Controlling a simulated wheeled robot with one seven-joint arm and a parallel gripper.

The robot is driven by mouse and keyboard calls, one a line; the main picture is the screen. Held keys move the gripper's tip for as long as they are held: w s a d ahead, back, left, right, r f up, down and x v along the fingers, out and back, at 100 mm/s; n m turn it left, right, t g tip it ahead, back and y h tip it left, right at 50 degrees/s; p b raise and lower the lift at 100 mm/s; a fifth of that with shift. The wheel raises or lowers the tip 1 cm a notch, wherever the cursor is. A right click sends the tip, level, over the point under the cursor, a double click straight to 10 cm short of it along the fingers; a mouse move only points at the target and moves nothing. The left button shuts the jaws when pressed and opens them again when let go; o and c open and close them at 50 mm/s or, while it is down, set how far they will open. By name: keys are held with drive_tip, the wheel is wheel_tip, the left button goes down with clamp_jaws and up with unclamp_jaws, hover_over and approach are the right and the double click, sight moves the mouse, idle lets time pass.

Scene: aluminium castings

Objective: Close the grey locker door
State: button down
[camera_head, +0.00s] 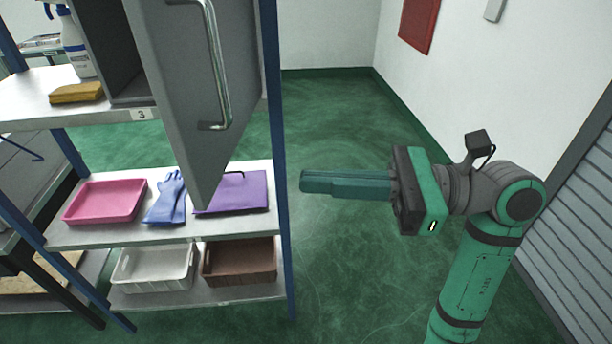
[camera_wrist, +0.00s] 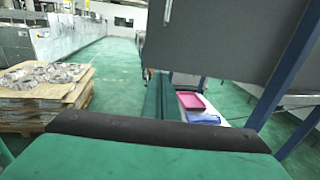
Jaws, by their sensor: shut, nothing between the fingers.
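The grey locker door (camera_head: 205,100) stands open on the upper shelf at left, swung out toward me. It has a vertical metal bar handle (camera_head: 217,65) on its face. The locker body (camera_head: 120,45) shows dark behind the door. In the wrist view the door (camera_wrist: 225,35) fills the upper right. My gripper (camera_head: 303,182) is shut and empty. It points left, to the right of the blue shelf post and lower than the handle, apparently clear of the door. In the wrist view, the gripper fingers (camera_wrist: 158,97) point ahead below the door's lower edge.
A blue post (camera_head: 276,130) stands between my gripper and the shelves. The shelves hold a spray bottle (camera_head: 72,45), a sponge (camera_head: 76,93), a pink tray (camera_head: 105,201), blue gloves (camera_head: 168,198), a purple folder (camera_head: 236,192) and bins (camera_head: 240,262). The green floor to the right is open.

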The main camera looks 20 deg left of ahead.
sight(214, 175)
drive_tip(key=x, duration=1.1)
drive_tip(key=shift+a+f, duration=0.1)
drive_tip(key=shift+a, duration=0.25)
drive_tip(key=shift+s+a, duration=0.1)
drive_tip(key=shift+a, duration=0.05)
